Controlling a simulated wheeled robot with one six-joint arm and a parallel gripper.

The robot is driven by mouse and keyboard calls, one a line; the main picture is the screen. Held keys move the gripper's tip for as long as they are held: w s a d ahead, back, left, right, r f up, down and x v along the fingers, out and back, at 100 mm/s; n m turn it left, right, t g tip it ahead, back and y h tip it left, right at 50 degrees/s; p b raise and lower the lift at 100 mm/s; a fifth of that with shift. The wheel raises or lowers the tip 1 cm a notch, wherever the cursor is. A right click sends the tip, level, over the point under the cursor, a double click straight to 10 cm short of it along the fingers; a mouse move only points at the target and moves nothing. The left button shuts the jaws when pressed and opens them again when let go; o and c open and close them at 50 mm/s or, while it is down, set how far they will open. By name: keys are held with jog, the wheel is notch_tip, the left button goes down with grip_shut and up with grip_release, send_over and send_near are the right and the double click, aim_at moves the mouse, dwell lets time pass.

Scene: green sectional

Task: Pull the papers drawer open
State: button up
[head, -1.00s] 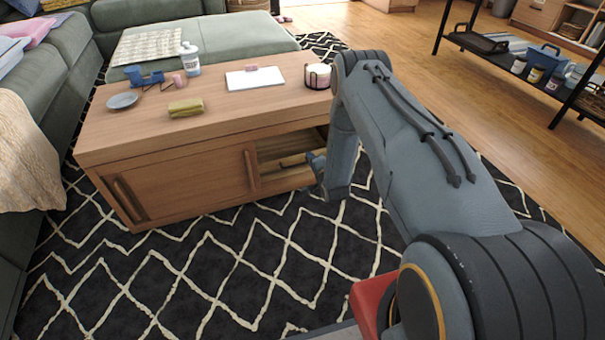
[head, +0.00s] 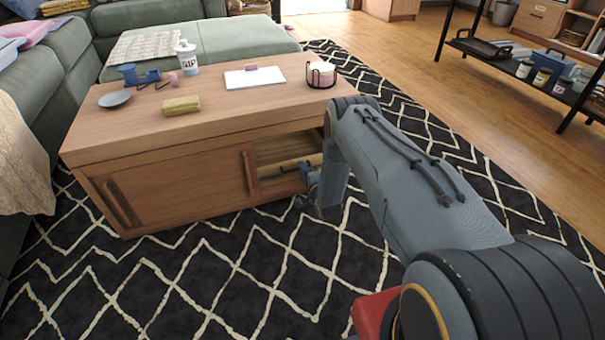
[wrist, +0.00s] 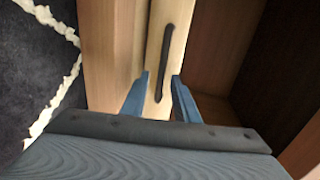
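The papers drawer is not marked by any readable label. A pale wooden drawer front (wrist: 152,65) with a long dark handle (wrist: 165,60) shows in the wrist view, inside the open part of the coffee table. My gripper (wrist: 159,90) is open, its two blue fingers on either side of the handle's near end. I see no clear contact with the handle. In the head view my gripper (head: 306,180) is at the right end of the table's open compartment (head: 283,150), and my arm partly hides that spot. The drawer looks shut.
The coffee table (head: 200,135) has a sliding door (head: 185,185) left of the opening. On top are a plate (head: 115,99), a yellow cloth (head: 181,106), a bottle (head: 187,60), a white pad (head: 255,78) and a candle (head: 320,74).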

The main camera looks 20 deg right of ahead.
jog(key=shift+w, duration=0.15)
grip_shut()
jog(key=f+p+v, duration=0.1)
jog(key=p+v, duration=0.3)
jog(key=v, duration=0.4)
jog(key=f+p+v, duration=0.2)
jog(key=p+v, duration=0.2)
jog(key=v, duration=0.4)
jog(key=s+f+p+v, duration=0.1)
jog(key=p+v, duration=0.3)
jog(key=v, duration=0.5)
jog(key=shift+s+f+p, duration=0.1)
jog(key=shift+f+p, duration=0.2)
jog(key=shift+f, duration=0.2)
grip_release()
jog(key=p+v, duration=0.2)
jog(key=v, duration=0.5)
jog(key=shift+s, duration=0.4)
